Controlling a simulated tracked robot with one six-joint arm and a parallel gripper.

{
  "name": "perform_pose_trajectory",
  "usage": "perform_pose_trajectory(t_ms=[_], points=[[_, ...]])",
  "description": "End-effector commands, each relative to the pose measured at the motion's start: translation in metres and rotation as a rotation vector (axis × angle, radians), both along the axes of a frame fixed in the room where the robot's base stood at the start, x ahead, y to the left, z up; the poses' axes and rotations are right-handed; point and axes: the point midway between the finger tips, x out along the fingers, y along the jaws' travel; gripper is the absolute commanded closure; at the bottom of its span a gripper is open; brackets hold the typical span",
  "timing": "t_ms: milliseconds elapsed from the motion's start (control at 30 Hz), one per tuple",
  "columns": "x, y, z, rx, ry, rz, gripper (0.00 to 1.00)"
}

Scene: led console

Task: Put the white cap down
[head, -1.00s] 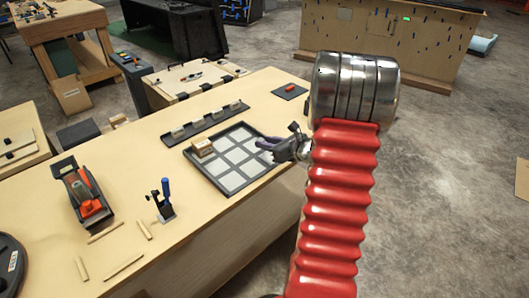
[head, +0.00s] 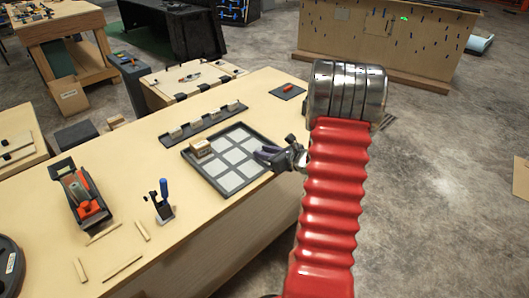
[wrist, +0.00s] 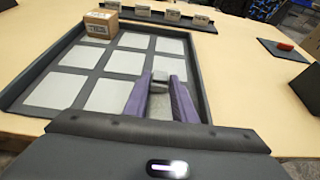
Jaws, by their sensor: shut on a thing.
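My gripper (head: 266,156) is over the right edge of a dark-rimmed tray (head: 183,157) with several pale square cells. In the wrist view, its two purple fingers (wrist: 160,88) are shut on a small pale grey-white piece, the white cap (wrist: 159,77), held between the fingertips. The fingers and the view angle hide much of the cap. Whether it touches the tray floor I cannot tell. In the head view the cap is too small to make out.
A small cardboard box (head: 200,147) sits in the tray's far left corner, also in the wrist view (wrist: 99,25). A dark strip (head: 205,125) with several small blocks lies behind. A dark pad (head: 288,92) with a red item is at the back right.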

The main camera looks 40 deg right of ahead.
Motion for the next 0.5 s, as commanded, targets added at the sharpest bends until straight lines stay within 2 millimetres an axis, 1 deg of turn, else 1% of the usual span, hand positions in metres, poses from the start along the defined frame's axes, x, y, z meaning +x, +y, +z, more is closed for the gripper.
perform_pose_trajectory(t_ms=[200, 233, 400, 500], points=[[-0.0002, -0.0002, -0.0022, 0.001, 0.0, 0.0, 0.97], [-0.0002, -0.0003, -0.002, 0.0, 0.0, -0.001, 0.75], [-0.0002, -0.0003, -0.0018, 0.0, 0.0, -0.001, 0.63], [-0.0002, -0.0003, -0.0018, 0.0, 0.0, -0.001, 0.57]])
